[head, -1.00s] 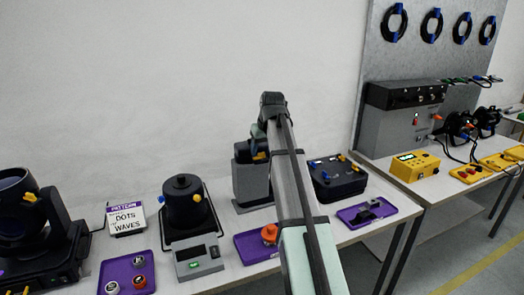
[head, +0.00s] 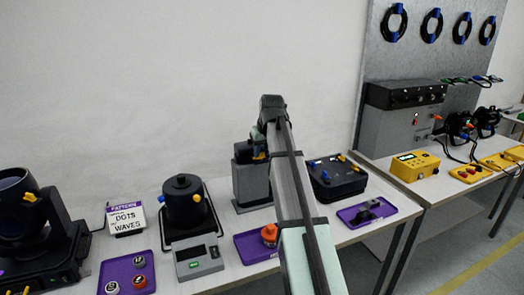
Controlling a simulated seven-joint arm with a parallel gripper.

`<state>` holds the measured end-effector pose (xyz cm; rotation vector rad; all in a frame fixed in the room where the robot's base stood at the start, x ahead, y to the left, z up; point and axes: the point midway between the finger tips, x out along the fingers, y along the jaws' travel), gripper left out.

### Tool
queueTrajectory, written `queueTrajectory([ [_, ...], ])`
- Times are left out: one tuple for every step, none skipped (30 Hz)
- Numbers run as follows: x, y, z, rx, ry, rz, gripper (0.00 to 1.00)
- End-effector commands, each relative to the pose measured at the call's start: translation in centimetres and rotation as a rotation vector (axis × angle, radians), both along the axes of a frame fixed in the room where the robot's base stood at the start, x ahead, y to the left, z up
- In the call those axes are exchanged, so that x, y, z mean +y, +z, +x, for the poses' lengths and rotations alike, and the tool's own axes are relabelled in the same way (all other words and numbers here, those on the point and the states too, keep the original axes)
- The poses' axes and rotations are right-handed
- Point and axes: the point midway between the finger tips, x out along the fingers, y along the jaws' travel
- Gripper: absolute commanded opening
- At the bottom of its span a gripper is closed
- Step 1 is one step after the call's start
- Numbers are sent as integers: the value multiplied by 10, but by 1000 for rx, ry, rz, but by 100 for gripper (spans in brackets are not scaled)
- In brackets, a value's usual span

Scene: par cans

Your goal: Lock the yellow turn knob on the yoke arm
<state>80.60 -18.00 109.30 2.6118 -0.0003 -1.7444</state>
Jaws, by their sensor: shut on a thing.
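A moving-head light with a black yoke (head: 62,222) stands at the far left of the near table. A yellow knob (head: 31,197) shows on it; whether it is locked I cannot tell. My gripper (head: 259,149) is far to the right of that light, at the top of a grey block-like stand (head: 251,184). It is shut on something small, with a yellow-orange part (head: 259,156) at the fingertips. My arm partly covers it, so its shape and whether it is fixed to the stand cannot be told.
A black can-shaped lamp (head: 184,203) with blue and orange knobs stands left of the stand, behind a grey meter box (head: 198,260). A black case (head: 336,183) stands right of my arm. A pattern sign (head: 125,218) stands at the left.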

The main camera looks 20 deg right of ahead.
Motion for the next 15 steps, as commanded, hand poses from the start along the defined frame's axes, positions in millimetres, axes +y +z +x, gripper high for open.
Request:
queueTrajectory([
  [0,0,0,0,0,1,6],
  [0,0,0,0,0,1,3],
  [0,0,0,0,0,1,1],
  [0,0,0,0,0,1,1],
  [1,0,0,0,-1,1,1],
  [1,0,0,0,-3,1,1],
  [1,0,0,0,-5,1,1],
  [1,0,0,0,-9,0,1],
  [1,0,0,0,-16,1,1],
  [1,0,0,0,-24,1,1],
  [1,0,0,0,-33,2,1],
  [2,0,0,0,-46,2,1],
  [2,0,0,0,-60,2,1],
  [2,0,0,0,-74,1,1],
  [2,0,0,0,-97,1,1],
])
